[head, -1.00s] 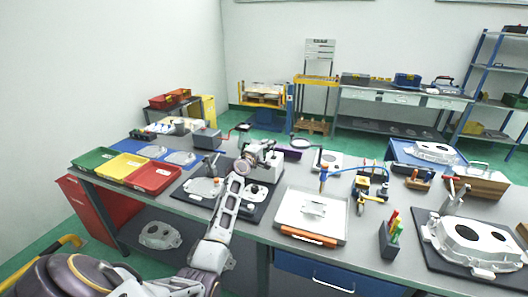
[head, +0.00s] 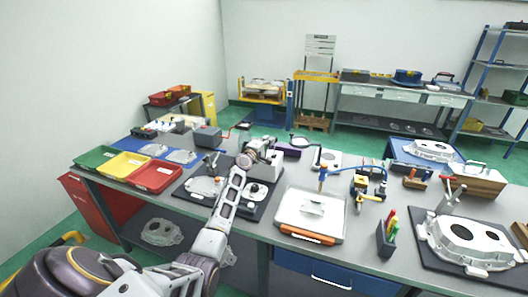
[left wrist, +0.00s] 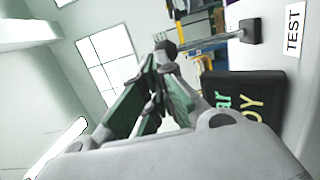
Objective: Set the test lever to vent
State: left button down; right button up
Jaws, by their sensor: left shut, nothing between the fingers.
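The test unit is a light grey box (head: 268,171) on the bench, partly hidden behind my left arm. In the left wrist view its pale face carries a TEST label (left wrist: 294,29). The test lever (left wrist: 205,42) runs from a dark square pivot by that label to a dark round knob. My left gripper (left wrist: 167,55) is shut and empty, with its fingertips right by the knob. I cannot tell whether they touch. In the head view the left gripper (head: 262,147) is small at the top of the unit. My right gripper is not in view.
A dark display with coloured letters (left wrist: 245,97) sits beside the lever. A dark mat with a casting (head: 205,187) lies left of the unit. A white tray (head: 283,217) stands to the right. Green, yellow and red bins (head: 153,177) are at the left.

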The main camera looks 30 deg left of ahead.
pick_arm(q)
jog(key=shift+g, duration=0.6)
jog(key=w+p, duration=0.1)
jog(key=w, duration=0.1)
jog(key=w+a+p, duration=0.1)
jog(key=w, duration=0.1)
jog(key=shift+r+p, duration=0.15)
jog(key=shift+p, duration=0.15)
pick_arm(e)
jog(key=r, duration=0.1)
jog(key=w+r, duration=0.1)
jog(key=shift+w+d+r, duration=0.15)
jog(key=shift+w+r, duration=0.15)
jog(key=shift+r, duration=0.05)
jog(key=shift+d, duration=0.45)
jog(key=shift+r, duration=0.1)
